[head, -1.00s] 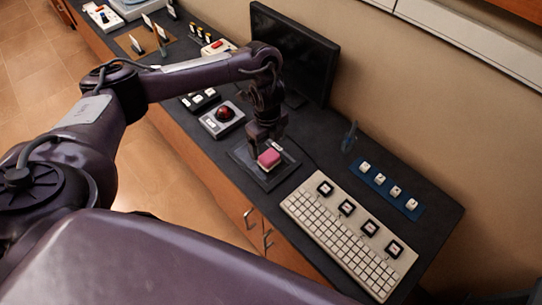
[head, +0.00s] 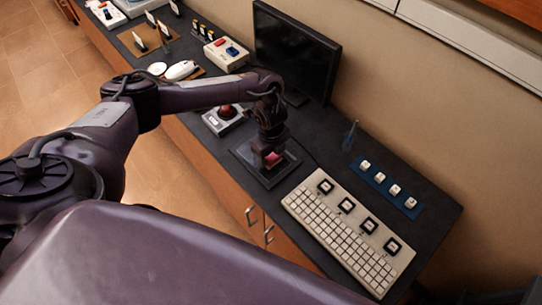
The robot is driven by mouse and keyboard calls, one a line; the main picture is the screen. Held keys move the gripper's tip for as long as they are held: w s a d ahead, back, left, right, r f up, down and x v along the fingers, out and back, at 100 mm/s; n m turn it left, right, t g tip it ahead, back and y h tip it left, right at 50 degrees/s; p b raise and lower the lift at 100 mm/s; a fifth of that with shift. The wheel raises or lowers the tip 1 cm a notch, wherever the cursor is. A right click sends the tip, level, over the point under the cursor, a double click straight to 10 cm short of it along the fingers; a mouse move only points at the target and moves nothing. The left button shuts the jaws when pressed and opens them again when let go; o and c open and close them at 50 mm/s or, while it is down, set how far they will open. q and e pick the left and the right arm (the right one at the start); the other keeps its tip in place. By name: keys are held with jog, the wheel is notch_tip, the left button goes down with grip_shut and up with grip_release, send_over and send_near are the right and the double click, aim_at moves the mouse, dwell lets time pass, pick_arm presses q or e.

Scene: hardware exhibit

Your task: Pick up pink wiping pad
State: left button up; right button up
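The pink wiping pad (head: 271,158) is on or just above a dark square tray (head: 283,175) on the counter, mostly covered by my gripper. My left gripper (head: 269,160) points down over the pad, with its fingers around or beside it. Whether the fingers press on the pad or stand apart from it cannot be made out. The pad's far side is hidden. My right gripper is not in view.
A grey box with a red trackball (head: 226,112) is just left of the tray. A pale keyboard (head: 345,238) lies to the right, with a blue strip of white keys (head: 388,188) behind it. A black monitor (head: 294,52) stands at the back.

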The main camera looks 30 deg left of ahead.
pick_arm(q)
jog(key=c, duration=0.3)
jog(key=shift+r, duration=0.15)
jog(key=shift+r, duration=0.2)
notch_tip(320, 180, up, 6)
jog(key=shift+w+r, duration=0.15)
jog(key=shift+r, duration=0.05)
notch_tip(320, 180, up, 13)
jog(key=p, duration=0.3)
